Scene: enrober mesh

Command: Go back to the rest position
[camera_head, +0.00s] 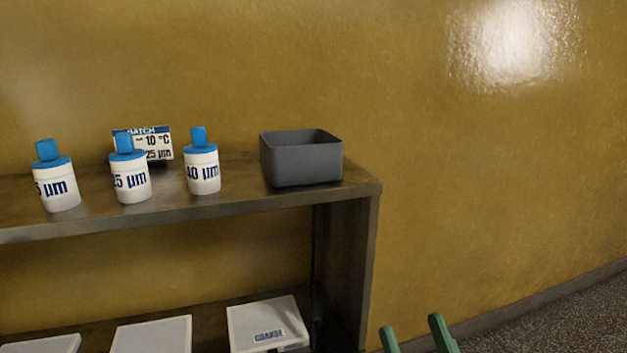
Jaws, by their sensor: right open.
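My right gripper (414,338) shows at the bottom edge, right of the shelf unit. Only its two green fingertips are in view, and they stand apart with nothing seen between them. My left gripper is not in view. The shelf's upper board (230,206) carries three white bottles with blue caps: one at the left (57,190), one in the middle marked 25 µm (130,183) and one marked 40 µm (203,174). A grey open bin (303,165) stands at the board's right end.
A batch card (161,141) stands behind the bottles, partly hidden. On the lower shelf lie several white boxes, one marked COARSE (266,318). A yellow wall (480,170) closes off the back. Speckled floor (560,318) is clear at the lower right.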

